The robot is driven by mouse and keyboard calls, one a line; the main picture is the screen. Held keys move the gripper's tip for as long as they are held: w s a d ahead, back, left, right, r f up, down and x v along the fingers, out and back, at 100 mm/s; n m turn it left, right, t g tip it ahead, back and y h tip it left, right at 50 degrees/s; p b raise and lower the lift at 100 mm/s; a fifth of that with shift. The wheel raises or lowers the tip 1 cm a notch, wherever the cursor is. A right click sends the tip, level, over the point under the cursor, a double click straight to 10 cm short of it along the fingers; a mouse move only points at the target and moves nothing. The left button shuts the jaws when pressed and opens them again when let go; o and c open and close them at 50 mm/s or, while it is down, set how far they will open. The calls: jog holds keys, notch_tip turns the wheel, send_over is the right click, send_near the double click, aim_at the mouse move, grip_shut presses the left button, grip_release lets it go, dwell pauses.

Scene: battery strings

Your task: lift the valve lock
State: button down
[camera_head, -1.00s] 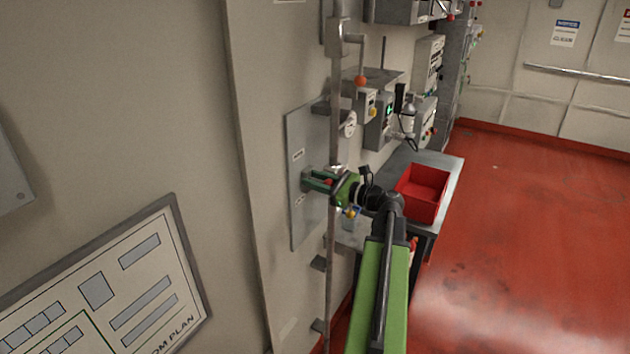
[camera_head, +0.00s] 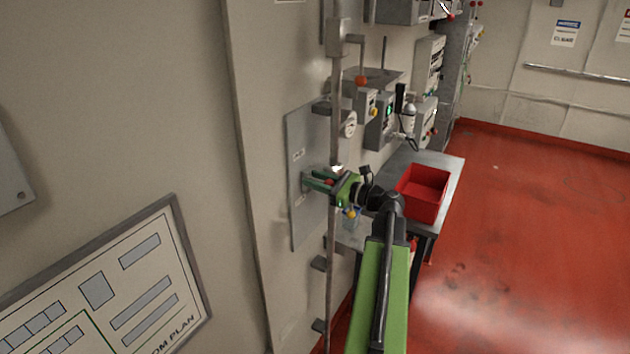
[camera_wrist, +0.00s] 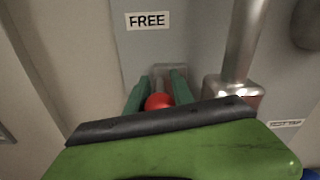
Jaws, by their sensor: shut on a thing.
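The valve lock shows as a red knob (camera_wrist: 158,101) on a grey bracket in the wrist view, below a label reading FREE (camera_wrist: 148,20). My gripper (camera_wrist: 158,92) has its two green fingers on either side of it, shut on it. In the head view my gripper (camera_head: 322,181) reaches left to the grey panel (camera_head: 298,150) on the wall, with the red knob (camera_head: 330,182) just visible between the fingers. The part of the lock behind my gripper is hidden.
A vertical metal pipe (camera_head: 336,110) runs right beside my gripper; it also shows in the wrist view (camera_wrist: 243,45). A red bin (camera_head: 423,193) stands on a grey table (camera_head: 452,170) to the right. The red floor (camera_head: 530,230) is open.

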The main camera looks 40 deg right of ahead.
notch_tip(320, 180, up, 4)
jog(key=p, duration=0.4)
jog(key=shift+f, duration=0.2)
jog(key=c, duration=1.1)
grip_release()
jog(key=v, duration=1.7)
jog(key=shift+s+b, duration=0.25)
jog(key=shift+b, duration=0.05)
jog(key=shift+f, duration=0.15)
